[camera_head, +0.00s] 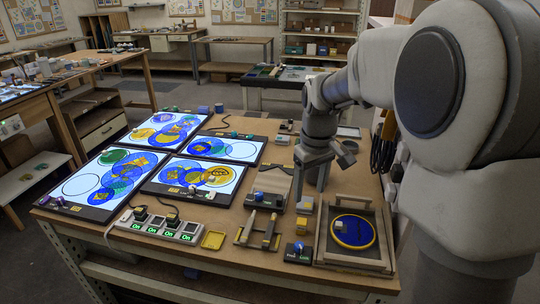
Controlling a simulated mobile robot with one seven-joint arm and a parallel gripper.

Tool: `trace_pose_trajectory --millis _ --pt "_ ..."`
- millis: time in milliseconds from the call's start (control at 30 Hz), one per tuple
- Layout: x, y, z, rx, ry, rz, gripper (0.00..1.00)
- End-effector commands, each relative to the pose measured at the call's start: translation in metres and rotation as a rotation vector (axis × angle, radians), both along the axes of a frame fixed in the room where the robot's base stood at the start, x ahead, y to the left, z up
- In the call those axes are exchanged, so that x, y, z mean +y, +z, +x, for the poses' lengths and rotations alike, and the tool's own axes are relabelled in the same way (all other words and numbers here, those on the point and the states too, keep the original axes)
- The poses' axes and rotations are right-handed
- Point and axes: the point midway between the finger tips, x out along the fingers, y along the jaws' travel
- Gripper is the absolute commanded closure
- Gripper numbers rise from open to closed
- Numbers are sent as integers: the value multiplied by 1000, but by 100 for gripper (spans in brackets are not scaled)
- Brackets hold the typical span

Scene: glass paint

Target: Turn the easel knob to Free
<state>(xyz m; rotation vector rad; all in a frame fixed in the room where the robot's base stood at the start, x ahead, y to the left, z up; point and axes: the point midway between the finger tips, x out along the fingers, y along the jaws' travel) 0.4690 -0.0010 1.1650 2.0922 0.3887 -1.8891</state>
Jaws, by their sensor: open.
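A small dark box with a blue knob (298,248) sits at the front edge of the bench, left of the wooden easel frame (320,245). Its small label seems to read Free on the left and another word on the right. I cannot tell the knob's exact setting. The easel frame holds a blue disc with a yellow rim (352,232). My gripper (310,194) points down with its fingers apart and empty, behind the knob and the frame's left side. It is not touching the knob.
Left of the knob are a tool rack (259,231), a yellow tray (214,240) and a power strip (160,226) with lit On labels. Another blue-knobbed box (258,196) and a yellow block (305,205) stand near my gripper. Lit panels (190,176) cover the bench's left.

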Motion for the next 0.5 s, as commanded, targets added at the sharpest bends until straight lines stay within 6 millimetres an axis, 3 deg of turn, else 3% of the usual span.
trace_pose_trajectory --millis 33,200,500 --pt "0 -17 11 25 20 -2 34" --pt "0 -52 37 79 77 -7 34" --pt "0 -77 48 103 107 -8 34"
